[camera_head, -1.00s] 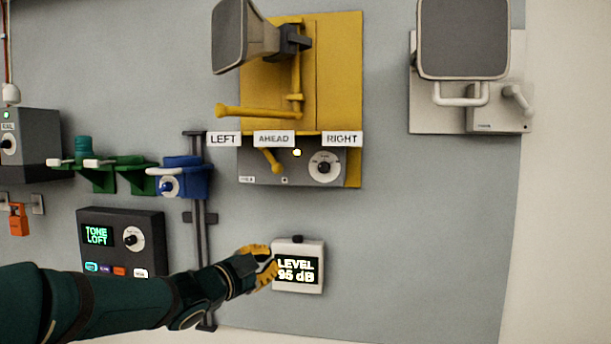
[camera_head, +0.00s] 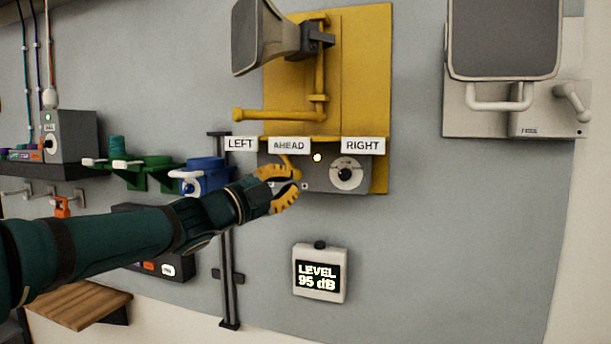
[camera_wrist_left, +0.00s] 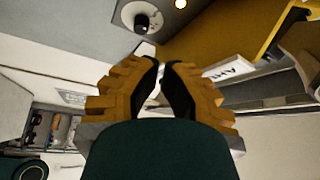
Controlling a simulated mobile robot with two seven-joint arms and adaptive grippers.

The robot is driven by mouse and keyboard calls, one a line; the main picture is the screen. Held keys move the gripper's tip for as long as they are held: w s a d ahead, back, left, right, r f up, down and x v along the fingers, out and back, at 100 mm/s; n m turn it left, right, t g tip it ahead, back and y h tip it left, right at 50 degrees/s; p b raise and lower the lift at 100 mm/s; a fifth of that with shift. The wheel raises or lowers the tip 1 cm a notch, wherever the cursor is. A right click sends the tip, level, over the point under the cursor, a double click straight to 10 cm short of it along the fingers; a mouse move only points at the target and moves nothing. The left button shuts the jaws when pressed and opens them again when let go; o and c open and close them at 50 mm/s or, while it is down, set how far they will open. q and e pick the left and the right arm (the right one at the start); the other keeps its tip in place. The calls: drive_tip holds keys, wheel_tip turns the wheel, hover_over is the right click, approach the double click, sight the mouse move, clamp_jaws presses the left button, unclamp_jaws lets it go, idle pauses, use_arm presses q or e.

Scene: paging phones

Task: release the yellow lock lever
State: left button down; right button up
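The yellow lock lever (camera_head: 289,162) hangs below the AHEAD label on the grey control box (camera_head: 325,177) of the yellow horn panel. My left gripper (camera_head: 298,182) is at the lever's lower end, its yellow fingers apart. The fingers overlap the lever in the head view, so I cannot tell whether it lies between them or touches them. In the left wrist view the two fingers (camera_wrist_left: 164,62) stand with a narrow gap, and the lever cannot be made out there. My right gripper is not in view.
The grey horn (camera_head: 259,35) and a yellow bar (camera_head: 270,115) are above. A LEVEL 95 dB display (camera_head: 320,275) is below. Blue and green brackets are at left.

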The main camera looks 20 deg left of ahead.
sight(290, 162)
use_arm(q)
drive_tip(key=p+x, duration=0.1)
drive_tip(key=x, duration=0.9)
drive_tip(key=shift+w+p, duration=0.2)
drive_tip(key=shift+p, duration=0.2)
drive_tip(key=a, duration=0.1)
drive_tip(key=a+f, duration=0.1)
drive_tip(key=a, duration=0.1)
drive_tip(key=shift+w+a+f, duration=0.2)
drive_tip(key=shift+a+f, duration=0.05)
drive_tip(key=shift+f, duration=0.05)
drive_tip(key=shift+d, duration=0.1)
